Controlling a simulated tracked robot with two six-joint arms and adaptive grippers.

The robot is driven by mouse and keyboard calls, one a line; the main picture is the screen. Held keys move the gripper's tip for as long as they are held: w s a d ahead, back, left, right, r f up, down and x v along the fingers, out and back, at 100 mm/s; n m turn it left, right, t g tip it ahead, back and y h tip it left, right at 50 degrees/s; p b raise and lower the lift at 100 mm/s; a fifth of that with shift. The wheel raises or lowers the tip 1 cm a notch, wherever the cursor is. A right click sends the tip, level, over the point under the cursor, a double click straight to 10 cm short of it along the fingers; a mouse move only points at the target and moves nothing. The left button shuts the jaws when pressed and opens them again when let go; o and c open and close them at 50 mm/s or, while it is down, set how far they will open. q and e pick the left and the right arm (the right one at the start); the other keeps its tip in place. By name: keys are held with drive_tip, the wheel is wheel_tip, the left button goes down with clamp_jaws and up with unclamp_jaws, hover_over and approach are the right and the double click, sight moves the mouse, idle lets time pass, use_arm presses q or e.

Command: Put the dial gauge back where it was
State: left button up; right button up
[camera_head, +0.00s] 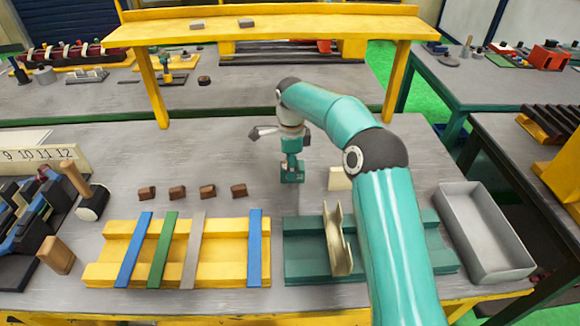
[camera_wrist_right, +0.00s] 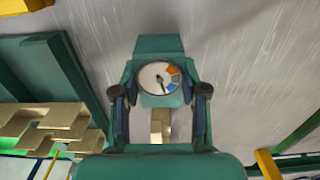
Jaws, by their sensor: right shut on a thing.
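The dial gauge has a green block body and a round white dial with orange and blue marks. It shows in the right wrist view (camera_wrist_right: 160,78) between the two dark fingers of my right gripper (camera_wrist_right: 161,95), which is shut on it. In the head view my right gripper (camera_head: 292,148) points down, with the green gauge (camera_head: 292,173) at its tips, over the middle of the grey bench. I cannot tell whether the gauge's bottom touches the bench. My left gripper is in neither view.
A cream block (camera_head: 339,179) stands just right of the gauge. Several brown blocks (camera_head: 178,192) lie to its left. In front are a yellow rack (camera_head: 225,262) with coloured bars and a green fixture (camera_head: 305,262) holding a curved cream piece (camera_head: 338,240). A grey bin (camera_head: 482,228) stands right. A yellow shelf (camera_head: 270,31) spans the back.

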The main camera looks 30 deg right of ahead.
drive_tip(key=shift+f+b, duration=0.3)
drive_tip(key=shift+f, duration=0.25)
drive_tip(key=o, duration=1.1)
drive_tip(key=shift+o, duration=0.2)
